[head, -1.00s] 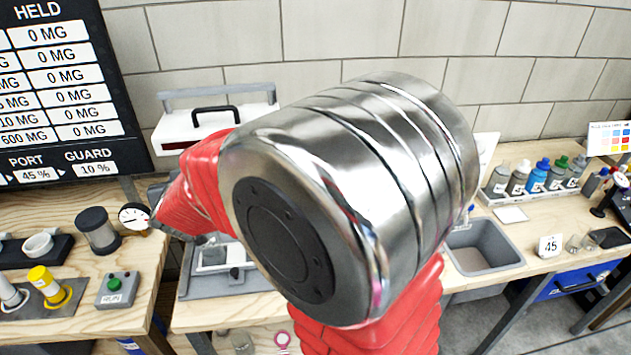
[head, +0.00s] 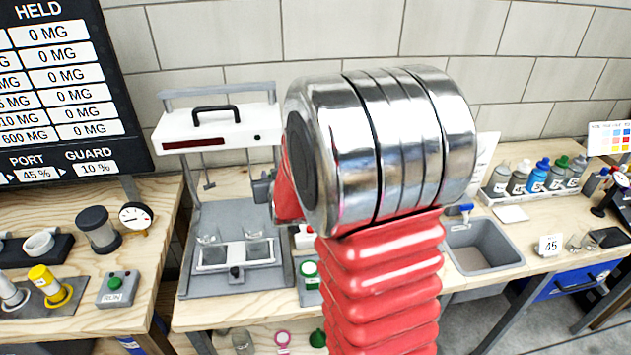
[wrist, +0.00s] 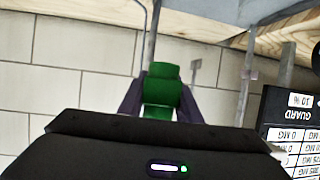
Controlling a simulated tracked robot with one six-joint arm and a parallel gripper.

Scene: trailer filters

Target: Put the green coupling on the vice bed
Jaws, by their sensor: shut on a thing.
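In the wrist view, my gripper (wrist: 160,100) is shut on the green coupling (wrist: 162,88), which sits upright in the picture between the two dark fingers. The fingers hide its sides, and the gripper body hides its lower end. In the head view my metal and red arm covers the middle; the fingers and the coupling are hidden behind it. I cannot pick out the vice bed with certainty in either view.
A white-topped stand (head: 215,135) with a grey base (head: 235,282) is on the bench left of my arm. A grey sink (head: 480,248) and several bottles (head: 537,178) are at right. A gauge (head: 136,216) and a green-button box (head: 116,289) are at left.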

